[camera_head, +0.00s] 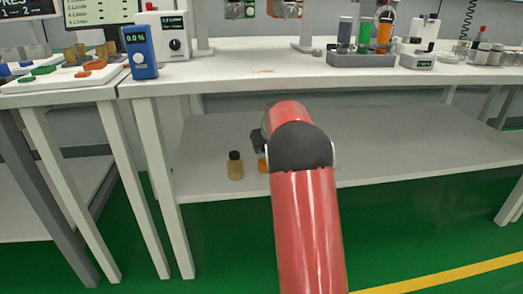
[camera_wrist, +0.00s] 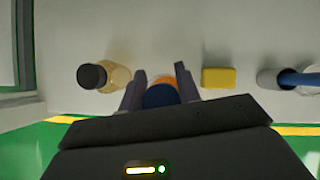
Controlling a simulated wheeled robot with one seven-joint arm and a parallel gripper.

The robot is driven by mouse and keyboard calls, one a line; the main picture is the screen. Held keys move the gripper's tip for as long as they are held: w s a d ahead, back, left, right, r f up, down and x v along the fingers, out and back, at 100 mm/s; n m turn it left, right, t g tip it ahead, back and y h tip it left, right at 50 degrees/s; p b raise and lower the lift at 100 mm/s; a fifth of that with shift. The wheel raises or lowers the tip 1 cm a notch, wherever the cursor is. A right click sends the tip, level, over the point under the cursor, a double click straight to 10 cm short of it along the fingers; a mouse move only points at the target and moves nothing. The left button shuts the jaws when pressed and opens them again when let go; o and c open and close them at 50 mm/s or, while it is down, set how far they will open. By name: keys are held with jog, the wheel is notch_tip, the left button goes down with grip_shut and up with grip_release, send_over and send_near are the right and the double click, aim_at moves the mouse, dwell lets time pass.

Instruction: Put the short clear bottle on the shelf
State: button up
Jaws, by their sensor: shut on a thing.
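My gripper (camera_wrist: 163,76) is shut on an orange bottle with a dark blue cap (camera_wrist: 160,96). In the head view, the gripper (camera_head: 257,139) is partly hidden behind my red arm, and the held bottle's orange lower part (camera_head: 262,166) shows just over the lower shelf (camera_head: 400,150). I cannot tell if it touches the shelf. A short, see-through tan bottle with a black cap (camera_head: 235,167) stands upright on that shelf, left of the held one and apart from it. It also shows in the wrist view (camera_wrist: 116,76).
The wrist view shows a yellow block (camera_wrist: 218,77) right of the gripper and a blue rod-like thing (camera_wrist: 300,79) farther right. A white table leg (camera_head: 165,200) stands at the left. The tabletop (camera_head: 230,76) overhangs the shelf. The shelf's right side looks clear.

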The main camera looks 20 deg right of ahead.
jog(key=x, duration=0.5)
jog(key=shift+w+d+r+b, duration=0.1)
jog(key=shift+w+r+b, duration=0.2)
jog(key=shift+w, duration=0.1)
jog(key=o, duration=1.1)
jog(key=shift+f, duration=0.15)
jog(key=shift+c, duration=0.2)
